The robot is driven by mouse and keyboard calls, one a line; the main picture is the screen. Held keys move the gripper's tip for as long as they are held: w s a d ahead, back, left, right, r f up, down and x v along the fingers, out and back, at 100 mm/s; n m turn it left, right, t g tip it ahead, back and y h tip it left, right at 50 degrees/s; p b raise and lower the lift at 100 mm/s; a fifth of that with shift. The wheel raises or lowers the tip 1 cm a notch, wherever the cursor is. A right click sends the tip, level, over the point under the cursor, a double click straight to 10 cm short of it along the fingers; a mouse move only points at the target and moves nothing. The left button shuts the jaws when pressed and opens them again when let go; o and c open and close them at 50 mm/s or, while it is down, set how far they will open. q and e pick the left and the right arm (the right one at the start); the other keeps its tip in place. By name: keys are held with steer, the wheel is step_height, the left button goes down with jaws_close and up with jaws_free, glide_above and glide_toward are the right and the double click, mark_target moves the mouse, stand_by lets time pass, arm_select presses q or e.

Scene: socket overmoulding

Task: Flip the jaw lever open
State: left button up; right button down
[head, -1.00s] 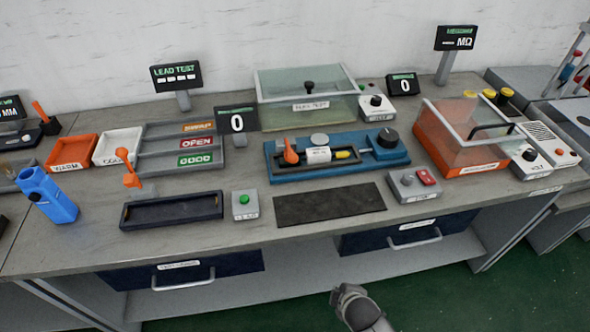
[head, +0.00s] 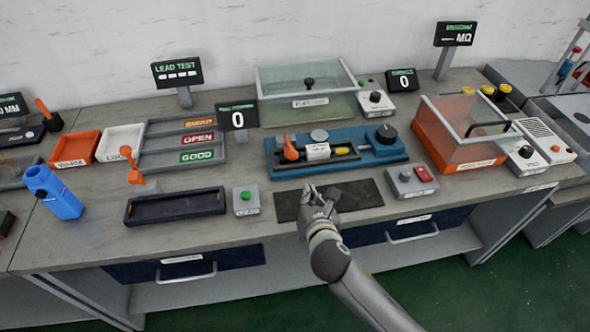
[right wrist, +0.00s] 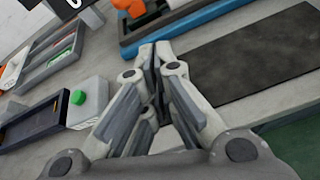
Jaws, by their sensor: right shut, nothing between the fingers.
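The blue fixture (head: 350,168) stands at the middle of the bench. An orange lever (head: 290,148) stands up at its left end, beside a white labelled block (head: 318,152). Part of the lever also shows at the top of the right wrist view (right wrist: 143,12). My right gripper (head: 321,192) is shut and empty, over the dark mat (head: 368,193) in front of the fixture. It is apart from the lever, and its closed fingertips (right wrist: 156,52) point toward the fixture. My left gripper is not in view.
A grey box with a green button (head: 246,200) and a dark tray (head: 150,210) lie left of the mat. A grey box with a red button (head: 412,182) is right. A second orange lever (head: 130,162) stands behind the tray. A clear-lidded bin (head: 310,95) stands behind the fixture.

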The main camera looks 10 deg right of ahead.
mark_target(289, 147)
steer(key=n, duration=0.1)
steer(key=w+a+r+n, duration=0.1)
steer(key=n, duration=0.1)
steer(key=shift+w+a+r+t+y, duration=0.2)
steer(key=shift+a+t+y, duration=0.1)
steer(key=shift+t, duration=0.1)
steer(key=shift+x, duration=4.95)
